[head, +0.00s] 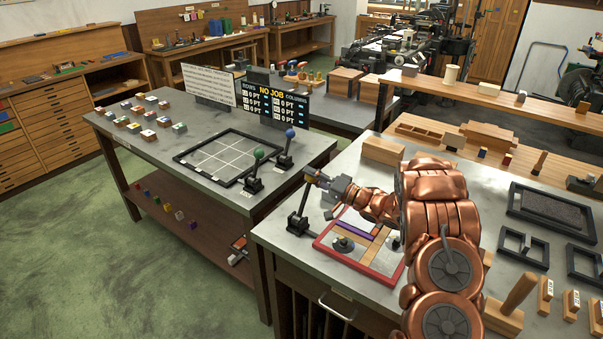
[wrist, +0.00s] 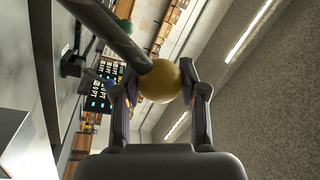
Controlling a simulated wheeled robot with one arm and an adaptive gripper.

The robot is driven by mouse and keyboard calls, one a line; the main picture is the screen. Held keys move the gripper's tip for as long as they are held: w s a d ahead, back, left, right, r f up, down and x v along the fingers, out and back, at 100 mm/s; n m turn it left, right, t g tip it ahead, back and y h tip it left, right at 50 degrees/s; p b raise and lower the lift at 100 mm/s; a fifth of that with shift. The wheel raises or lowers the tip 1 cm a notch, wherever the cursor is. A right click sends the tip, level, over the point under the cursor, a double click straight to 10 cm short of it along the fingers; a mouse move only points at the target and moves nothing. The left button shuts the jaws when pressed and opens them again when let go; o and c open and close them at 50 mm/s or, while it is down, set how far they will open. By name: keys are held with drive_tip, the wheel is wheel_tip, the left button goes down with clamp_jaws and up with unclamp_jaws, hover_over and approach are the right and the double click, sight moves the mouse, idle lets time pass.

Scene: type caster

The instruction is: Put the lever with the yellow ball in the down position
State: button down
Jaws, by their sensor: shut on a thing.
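The lever with the yellow ball stands on the near left corner of the right table, its black base (head: 297,225) on the metal top and its dark shaft (head: 304,200) rising steeply. In the wrist view the yellow ball (wrist: 160,82) sits between the two fingertips, with the dark shaft (wrist: 108,32) running to it from the upper left. My gripper (head: 312,176) is shut on the ball; it also shows in the wrist view (wrist: 162,85). The gripper hides most of the ball in the head view.
A green-ball lever (head: 256,165) and a blue-ball lever (head: 287,145) stand on the left table beside a gridded frame (head: 178,156). A red-edged frame (head: 330,252) with wooden pieces lies under my arm. A black board (head: 277,97) reads NO JOB.

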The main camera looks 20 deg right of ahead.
drive_tip(key=shift+f, duration=0.1)
idle(0.3)
drive_tip(key=c, duration=0.6)
unclamp_jaws()
drive_tip(key=shift+d, duration=0.1)
drive_tip(key=shift+c, duration=0.2)
drive_tip(key=v, duration=1.2)
